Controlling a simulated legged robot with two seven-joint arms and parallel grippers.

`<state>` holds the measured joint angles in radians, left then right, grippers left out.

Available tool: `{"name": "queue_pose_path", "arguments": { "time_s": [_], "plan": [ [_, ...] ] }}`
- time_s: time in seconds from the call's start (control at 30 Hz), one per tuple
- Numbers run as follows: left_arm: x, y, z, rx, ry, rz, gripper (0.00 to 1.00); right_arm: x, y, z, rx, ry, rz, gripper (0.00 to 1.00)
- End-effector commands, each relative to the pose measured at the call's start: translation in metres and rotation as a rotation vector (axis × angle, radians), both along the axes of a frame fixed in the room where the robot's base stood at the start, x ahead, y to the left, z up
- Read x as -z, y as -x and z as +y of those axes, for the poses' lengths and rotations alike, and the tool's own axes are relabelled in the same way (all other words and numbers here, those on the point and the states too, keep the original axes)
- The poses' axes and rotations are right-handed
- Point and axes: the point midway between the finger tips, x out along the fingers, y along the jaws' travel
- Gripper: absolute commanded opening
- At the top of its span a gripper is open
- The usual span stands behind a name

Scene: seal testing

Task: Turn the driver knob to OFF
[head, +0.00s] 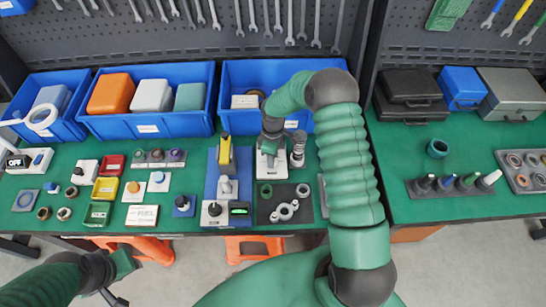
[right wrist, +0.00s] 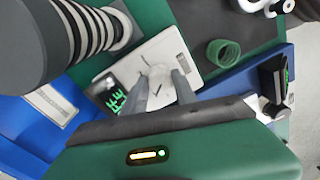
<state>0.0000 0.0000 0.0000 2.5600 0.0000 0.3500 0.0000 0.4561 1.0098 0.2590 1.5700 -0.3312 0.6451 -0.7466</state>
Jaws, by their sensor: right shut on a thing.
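The driver is a white box (right wrist: 178,48) with a dark display showing green characters (right wrist: 116,98), which I cannot read clearly. Its pale knob (right wrist: 158,74) sits between the fingers of my right gripper (right wrist: 160,90), which is shut on it. In the head view the white box (head: 262,172) stands at the table's middle, below my right gripper (head: 270,152), and the knob is hidden there. My left gripper (head: 122,275) is at the lower left, in front of the table and away from the driver; its opening is unclear.
A blue test stand (head: 212,180) is left of the driver; a grey ribbed cylinder (right wrist: 95,30) is close beside the box. A dark mat (head: 266,213) with rings lies in front. Blue bins (head: 150,125) line the back.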

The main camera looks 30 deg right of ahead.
Motion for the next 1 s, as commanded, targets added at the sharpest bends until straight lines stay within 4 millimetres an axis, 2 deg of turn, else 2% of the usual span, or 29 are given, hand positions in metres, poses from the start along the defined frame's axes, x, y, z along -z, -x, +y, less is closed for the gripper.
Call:
{"name": "queue_pose_path", "arguments": {
  "time_s": [0.03, 0.57, 0.6, 0.7, 0.73, 1.0],
  "plan": [
    [-0.0001, 0.0, 0.0, 0.0, 0.0, 0.0, 0.36, -0.0023, -0.006, 0.0013, -0.01, -0.001, -0.017, 0.0],
    [-0.0002, 0.0, 0.0, 0.0, 0.0, 0.0, 0.36, -0.0018, -0.0058, 0.0023, -0.032, -0.002, -0.016, 0.0],
    [-0.0002, 0.0, 0.0, 0.0, 0.0, 0.0, 0.36, -0.0017, -0.0056, 0.0023, -0.032, -0.002, -0.015, 0.39],
    [-0.0002, 0.0, 0.0, 0.0, 0.0, 0.0, 0.36, -0.0012, -0.0043, 0.0019, -0.033, -0.002, -0.012, 0.52],
    [-0.0002, 0.0, 0.0, 0.0, 0.0, 0.0, 0.36, -0.001, -0.0039, 0.0018, -0.033, -0.002, -0.011, 0.55],
    [-0.0001, 0.0, 0.0, 0.0, 0.0, 0.0, 0.36, -0.0013, -0.001, 0.0009, -0.032, -0.001, -0.007, 0.55]
  ]
}}
